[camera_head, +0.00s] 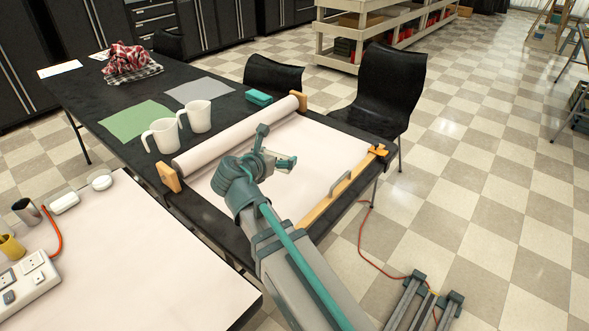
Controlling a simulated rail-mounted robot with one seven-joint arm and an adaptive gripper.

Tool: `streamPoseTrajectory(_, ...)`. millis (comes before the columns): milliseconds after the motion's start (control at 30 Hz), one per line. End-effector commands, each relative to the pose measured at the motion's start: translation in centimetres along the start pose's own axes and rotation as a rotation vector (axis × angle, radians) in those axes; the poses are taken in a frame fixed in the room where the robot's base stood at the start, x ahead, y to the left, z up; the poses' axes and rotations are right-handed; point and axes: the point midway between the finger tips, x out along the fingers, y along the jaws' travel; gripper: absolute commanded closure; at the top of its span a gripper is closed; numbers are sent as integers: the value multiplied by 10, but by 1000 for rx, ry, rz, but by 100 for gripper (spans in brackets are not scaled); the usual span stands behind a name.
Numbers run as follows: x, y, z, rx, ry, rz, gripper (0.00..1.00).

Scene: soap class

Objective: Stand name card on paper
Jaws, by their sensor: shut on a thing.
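White paper (325,155) is drawn out from a long roll (240,138) across the near end of the black table. My gripper (275,156) is above this paper, to the right of the roll. It is shut on a small pale piece that looks like the name card (287,164). The card's shape is small and partly hidden by the fingers, and I cannot tell whether it touches the paper.
Two white pitchers (196,116) stand left of the roll, near a green sheet (138,120) and a grey sheet (198,91). A teal block (258,97) lies behind the roll. A wooden bar with a handle (341,184) edges the paper. The paper's right part is clear.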

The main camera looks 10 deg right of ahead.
Motion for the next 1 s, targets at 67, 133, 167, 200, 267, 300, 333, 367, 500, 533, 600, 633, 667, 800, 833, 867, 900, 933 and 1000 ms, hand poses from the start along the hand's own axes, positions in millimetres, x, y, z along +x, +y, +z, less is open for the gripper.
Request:
streamPoseTrajectory(67,14,-14,7,33,-1,-82,19)
streamPoseTrajectory(133,19,-25,11,59,0,-142,19)
streamPoseTrajectory(167,20,-28,13,66,-1,-161,19)
streamPoseTrajectory(200,22,-32,14,74,-1,-181,19)
streamPoseTrajectory(267,25,-34,15,83,0,-202,19)
streamPoseTrajectory(300,28,-34,15,86,0,-210,19)
streamPoseTrajectory(333,32,-33,15,87,1,-213,19)
streamPoseTrajectory(367,36,-31,15,87,1,-216,19)
streamPoseTrajectory(500,64,-20,14,87,1,-217,19)
streamPoseTrajectory(533,71,-17,13,86,2,-217,19)
streamPoseTrajectory(600,87,-10,12,86,1,-215,19)
streamPoseTrajectory(633,94,-7,11,87,2,-216,19)
streamPoseTrajectory(667,100,-4,11,87,1,-216,19)
streamPoseTrajectory(800,130,6,1,84,3,-214,19)
streamPoseTrajectory(833,135,7,-3,84,2,-214,19)
streamPoseTrajectory(867,140,9,-6,85,3,-214,19)
streamPoseTrajectory(900,147,11,-10,85,2,-214,19)
streamPoseTrajectory(933,151,12,-12,85,2,-214,19)
streamPoseTrajectory(1000,158,15,-17,84,1,-212,19)
